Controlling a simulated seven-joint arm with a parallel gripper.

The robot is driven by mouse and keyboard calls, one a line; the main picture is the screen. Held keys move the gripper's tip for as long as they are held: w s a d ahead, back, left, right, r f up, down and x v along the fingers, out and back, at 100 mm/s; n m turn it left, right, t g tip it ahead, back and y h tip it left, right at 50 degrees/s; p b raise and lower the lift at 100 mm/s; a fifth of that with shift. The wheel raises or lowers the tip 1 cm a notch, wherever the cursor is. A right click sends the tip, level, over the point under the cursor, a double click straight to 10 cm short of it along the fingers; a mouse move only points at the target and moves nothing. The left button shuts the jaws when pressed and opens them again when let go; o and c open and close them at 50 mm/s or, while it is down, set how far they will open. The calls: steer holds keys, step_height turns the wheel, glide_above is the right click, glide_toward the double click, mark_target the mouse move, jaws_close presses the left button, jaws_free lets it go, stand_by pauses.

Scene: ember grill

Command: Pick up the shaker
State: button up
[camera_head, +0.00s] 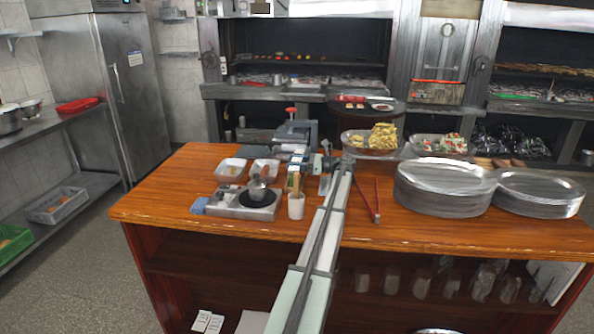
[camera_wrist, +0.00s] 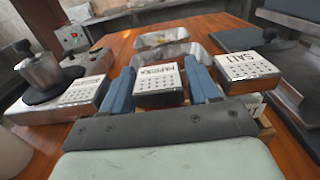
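In the wrist view a shaker (camera_wrist: 160,80) with a white, holed top marked PAPRIKA and a reddish-brown body stands between my two blue fingers. My gripper (camera_wrist: 160,86) is open around it, with one finger on each side. I cannot tell whether either finger touches it. A second shaker (camera_wrist: 243,70), marked SALT, stands just right of the right finger. A similar white holed top (camera_wrist: 82,92) with unreadable lettering lies left of the left finger. In the head view my gripper (camera_head: 326,164) is over the counter; the shakers are not clearly discernible there.
A small metal pot (camera_head: 257,189) sits on a black disc at the left. A white cup (camera_head: 296,206) holding utensils stands close by my arm. Tongs (camera_head: 370,205) and stacked metal plates (camera_head: 443,188) are to the right. Food trays (camera_head: 380,150) stand at the back.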

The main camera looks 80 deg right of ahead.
steer(key=c, duration=0.6)
steer(key=shift+r, duration=0.1)
